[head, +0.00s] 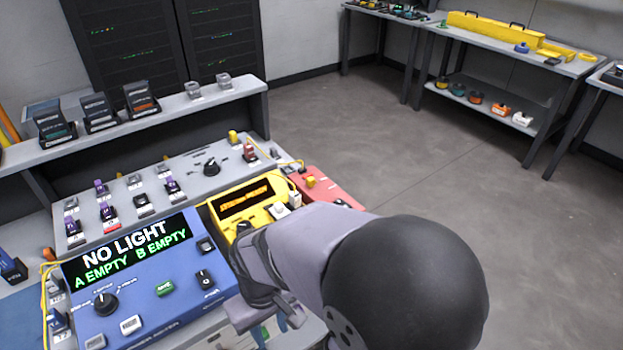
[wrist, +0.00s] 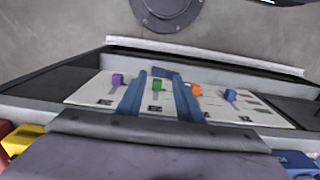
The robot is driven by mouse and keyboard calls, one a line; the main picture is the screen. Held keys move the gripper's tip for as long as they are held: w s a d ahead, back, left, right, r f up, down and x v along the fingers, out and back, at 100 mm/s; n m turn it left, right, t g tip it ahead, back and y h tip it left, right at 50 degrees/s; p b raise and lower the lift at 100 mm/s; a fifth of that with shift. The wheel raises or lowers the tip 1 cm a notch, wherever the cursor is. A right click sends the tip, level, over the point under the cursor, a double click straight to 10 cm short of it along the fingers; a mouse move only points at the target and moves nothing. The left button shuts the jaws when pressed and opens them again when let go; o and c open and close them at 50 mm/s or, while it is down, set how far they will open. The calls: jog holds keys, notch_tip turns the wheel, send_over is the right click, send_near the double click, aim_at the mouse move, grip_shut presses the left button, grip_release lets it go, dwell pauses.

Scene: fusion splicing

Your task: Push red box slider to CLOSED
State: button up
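The red box (head: 338,190) stands just right of the yellow device, and my arm hides its near part. A red corner (wrist: 5,130) shows at the left edge of the wrist view. My gripper (wrist: 158,78) shows as two blue fingers with a gap between them, empty. In the head view it points down in front of the blue power meter, well apart from the red box.
The blue meter (head: 150,275) reads NO LIGHT, A EMPTY, B EMPTY. The yellow device (head: 250,203) sits between it and the red box. In the wrist view, a pale panel (wrist: 85,92) carries purple, green, orange and blue knobs below the gripper.

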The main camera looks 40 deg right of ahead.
jog(key=w+d+r+n+t+p, duration=0.25)
jog(key=w+r+p, duration=0.75)
jog(key=r+p, duration=0.55)
jog(key=n+g+h+p, duration=0.1)
jog(key=n+g+h, duration=0.3)
jog(key=n, duration=1.2)
send_near(310, 179)
jog(key=s+t, duration=0.1)
jog(key=t, duration=0.1)
jog(key=shift+m+g, duration=0.25)
jog(key=shift+p+x, duration=1.1)
jog(key=shift+x, duration=2.9)
jog(key=shift+s+a, duration=0.1)
grip_shut()
